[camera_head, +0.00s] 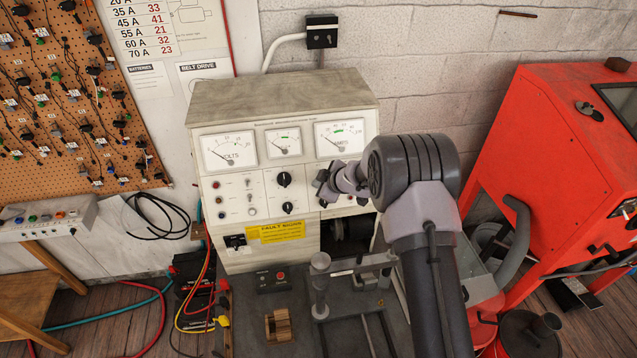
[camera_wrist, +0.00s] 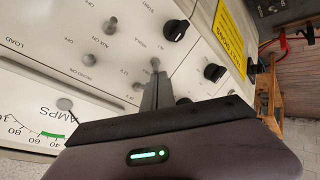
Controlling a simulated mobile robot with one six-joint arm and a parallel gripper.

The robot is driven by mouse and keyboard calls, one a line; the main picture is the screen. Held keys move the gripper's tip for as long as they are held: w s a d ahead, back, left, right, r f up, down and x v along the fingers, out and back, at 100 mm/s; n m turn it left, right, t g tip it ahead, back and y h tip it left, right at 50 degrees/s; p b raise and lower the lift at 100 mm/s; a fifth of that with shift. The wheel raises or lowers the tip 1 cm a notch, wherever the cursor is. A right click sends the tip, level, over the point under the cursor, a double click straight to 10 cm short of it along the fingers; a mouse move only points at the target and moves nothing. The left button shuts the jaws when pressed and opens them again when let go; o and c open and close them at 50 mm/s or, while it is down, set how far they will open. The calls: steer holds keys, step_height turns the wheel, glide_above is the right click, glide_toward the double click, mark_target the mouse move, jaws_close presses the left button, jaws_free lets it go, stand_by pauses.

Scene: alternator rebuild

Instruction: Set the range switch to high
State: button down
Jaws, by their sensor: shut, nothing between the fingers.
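My gripper (camera_head: 326,187) is at the right part of the test bench's front panel, below the amps meter (camera_head: 339,138). In the wrist view its narrow fingers (camera_wrist: 157,80) are together, with nothing between them. Their tips are close to a small metal toggle (camera_wrist: 155,64); I cannot tell whether they touch it. In the head view my gripper and arm hide this area.
Black knobs (camera_head: 284,179) are left of my gripper, above a yellow fault sign (camera_head: 276,232). A clamp fixture (camera_head: 320,285) stands on the bench top below. A red cabinet (camera_head: 530,150) stands to the right. The space in front of the panel's left half is free.

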steer(key=shift+s+d+f+b, duration=0.1)
steer(key=shift+s+f+b, duration=0.2)
steer(key=shift+s+f, duration=0.2)
stand_by(0.4)
steer(key=shift+s+f, duration=0.1)
steer(key=shift+r, duration=0.2)
steer(key=shift+w+r+p, duration=0.1)
steer(key=shift+w+p, duration=0.1)
steer(key=shift+p, duration=0.25)
steer(key=shift+w+r+p, duration=0.2)
steer(key=shift+w+p, duration=0.3)
steer(key=shift+p, duration=0.4)
steer(key=shift+f, duration=0.1)
